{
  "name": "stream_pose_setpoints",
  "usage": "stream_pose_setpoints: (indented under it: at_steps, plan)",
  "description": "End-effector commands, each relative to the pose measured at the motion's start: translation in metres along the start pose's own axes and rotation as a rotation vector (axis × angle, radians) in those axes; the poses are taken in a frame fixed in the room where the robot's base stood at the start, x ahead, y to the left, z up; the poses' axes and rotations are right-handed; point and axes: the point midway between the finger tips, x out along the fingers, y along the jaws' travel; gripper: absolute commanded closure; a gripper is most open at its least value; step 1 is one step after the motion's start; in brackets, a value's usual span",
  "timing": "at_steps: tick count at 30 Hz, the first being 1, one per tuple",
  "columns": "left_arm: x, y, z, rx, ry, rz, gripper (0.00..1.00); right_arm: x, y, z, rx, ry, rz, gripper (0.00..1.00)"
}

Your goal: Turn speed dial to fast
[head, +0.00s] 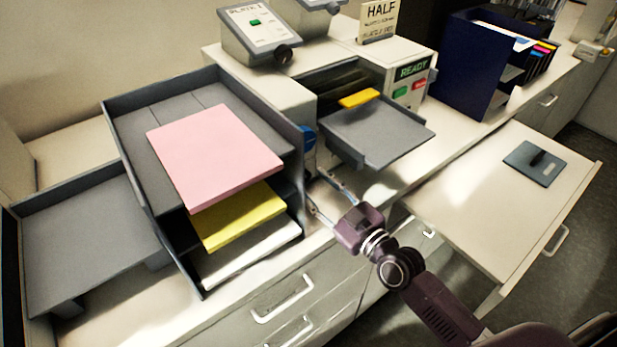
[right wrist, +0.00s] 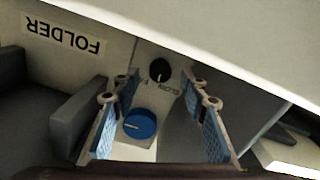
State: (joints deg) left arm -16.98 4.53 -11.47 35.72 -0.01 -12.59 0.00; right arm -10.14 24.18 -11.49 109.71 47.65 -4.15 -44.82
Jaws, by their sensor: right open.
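A blue dial (right wrist: 140,124) with a white pointer mark sits on a pale panel in the right wrist view. A black dial (right wrist: 158,70) with a pale pointer is beyond it. Small lettering between them seems to read SLOW, upside down; I cannot tell for sure which dial it belongs to. The blue dial also shows in the head view (head: 307,138), beside the paper trays. My right gripper (head: 320,191) is open and empty, its fingers pointing towards the panel. In the right wrist view its blue-padded fingers (right wrist: 160,105) lie either side of the blue dial, with no clear contact. My left gripper is not in view.
A grey tray stack (head: 115,108) with pink, yellow and white paper stands left of my right gripper. The folder machine (head: 405,62) with a READY display and a grey output tray (head: 385,140) is beyond it. A pull-out board (head: 480,190) extends at the right.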

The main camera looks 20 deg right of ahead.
Motion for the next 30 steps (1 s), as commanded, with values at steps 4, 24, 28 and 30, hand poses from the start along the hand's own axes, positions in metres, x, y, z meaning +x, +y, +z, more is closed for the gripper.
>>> stream_pose_setpoints:
  at_steps: [4,24,28,30]
  plan:
    - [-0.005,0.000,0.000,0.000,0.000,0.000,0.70,0.016,0.001,-0.001,0.000,0.000,0.000,0.60]
    - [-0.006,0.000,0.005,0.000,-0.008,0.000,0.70,0.023,0.000,0.000,0.000,0.000,-0.001,0.87]
    - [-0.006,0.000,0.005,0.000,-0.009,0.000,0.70,0.023,0.000,0.000,0.000,0.000,-0.001,1.00]
    - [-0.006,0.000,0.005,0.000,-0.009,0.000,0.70,0.023,0.000,0.000,0.000,0.000,-0.001,1.00]
